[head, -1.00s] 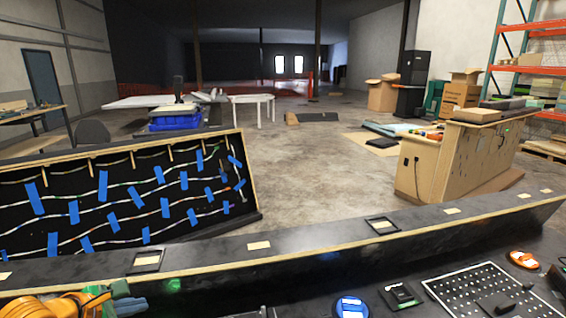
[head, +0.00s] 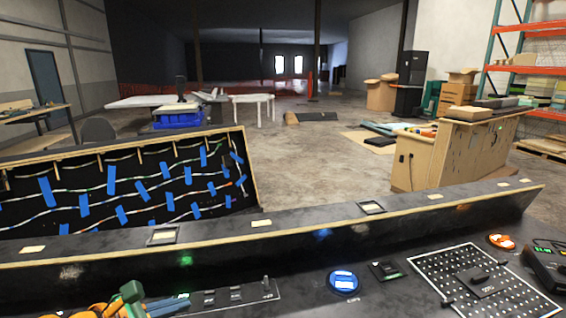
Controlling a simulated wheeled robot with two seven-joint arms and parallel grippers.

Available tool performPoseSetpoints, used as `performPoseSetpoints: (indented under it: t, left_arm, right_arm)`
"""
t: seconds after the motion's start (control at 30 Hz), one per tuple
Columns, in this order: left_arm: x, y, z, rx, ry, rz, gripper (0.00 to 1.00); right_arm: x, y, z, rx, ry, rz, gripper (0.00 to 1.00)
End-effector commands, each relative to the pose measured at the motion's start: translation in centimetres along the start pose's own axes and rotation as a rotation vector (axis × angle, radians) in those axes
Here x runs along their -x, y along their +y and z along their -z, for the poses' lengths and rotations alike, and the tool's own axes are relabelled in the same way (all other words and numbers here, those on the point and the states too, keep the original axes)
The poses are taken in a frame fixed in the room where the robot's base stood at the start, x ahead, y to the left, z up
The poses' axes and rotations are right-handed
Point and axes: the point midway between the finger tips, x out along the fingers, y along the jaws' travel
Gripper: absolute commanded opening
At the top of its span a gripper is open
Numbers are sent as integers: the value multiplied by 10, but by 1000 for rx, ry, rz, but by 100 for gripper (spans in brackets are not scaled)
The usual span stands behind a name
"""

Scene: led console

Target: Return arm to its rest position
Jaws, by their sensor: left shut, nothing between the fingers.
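My left gripper (head: 166,303) is at the bottom left of the head view, with orange and green parts and grey-teal fingers. It is shut and empty, low over the near left part of the dark console (head: 310,285). Its arm is mostly cut off by the bottom edge. A strip of small switches (head: 236,295) lies just right of the fingers. A round blue-lit button (head: 343,282) is further right on the console. My right gripper is out of view.
A small green-lit switch (head: 385,270), a dotted panel (head: 470,283), an orange-lit button (head: 501,241) and a dark device (head: 546,262) fill the console's right side. A raised ledge (head: 310,221) runs along its back. A wired board (head: 130,180) with blue tape stands beyond.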

Motion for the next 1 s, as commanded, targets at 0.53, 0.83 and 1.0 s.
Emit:
performPoseSetpoints:
  t: [0.53,0.83,1.0]
  left_arm:
    - [38,-9,5,2327,-1074,-151,0]
    - [38,-151,154,-2638,537,781,0]
    - [58,-236,173,-2341,192,938,0]
  right_arm:
    - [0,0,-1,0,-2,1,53]
    - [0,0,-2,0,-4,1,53]
    - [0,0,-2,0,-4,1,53]
